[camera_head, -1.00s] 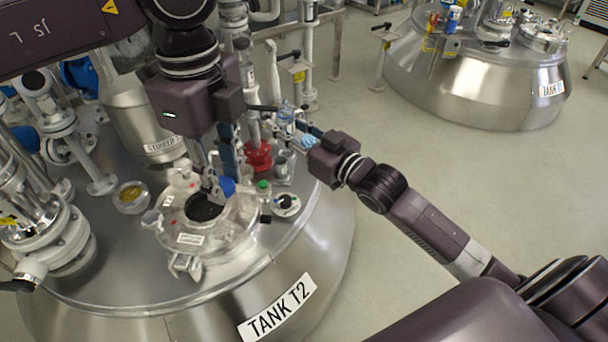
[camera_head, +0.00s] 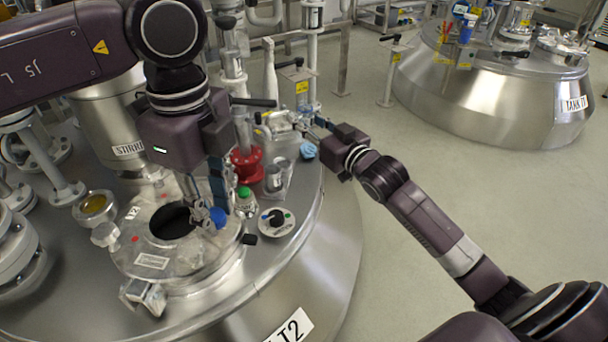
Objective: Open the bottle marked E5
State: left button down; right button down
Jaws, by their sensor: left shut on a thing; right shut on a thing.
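No E5 marking is legible in this view. My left gripper (camera_head: 205,208) points down over the clear round lid of Tank T2, just right of its dark opening (camera_head: 172,221). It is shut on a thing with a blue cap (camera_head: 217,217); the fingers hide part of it. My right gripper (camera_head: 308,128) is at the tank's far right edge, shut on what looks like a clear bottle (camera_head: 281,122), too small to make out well. A light-blue round thing (camera_head: 308,151) shows just below its fingers; I cannot tell whether they touch.
A green-capped small bottle (camera_head: 245,194), a clear container (camera_head: 274,178) and a round black knob (camera_head: 277,218) stand right of the lid. A red flange (camera_head: 247,165) and pipes rise behind. A glass with yellow contents (camera_head: 95,206) is at left. Open floor lies right.

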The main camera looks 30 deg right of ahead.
jog(key=b, duration=0.7)
send_over(304, 181)
notch_tip(304, 181, down, 14)
jog(key=shift+f, duration=0.25)
jog(key=shift+r, duration=0.1)
jog(key=c, duration=1.6)
grip_release()
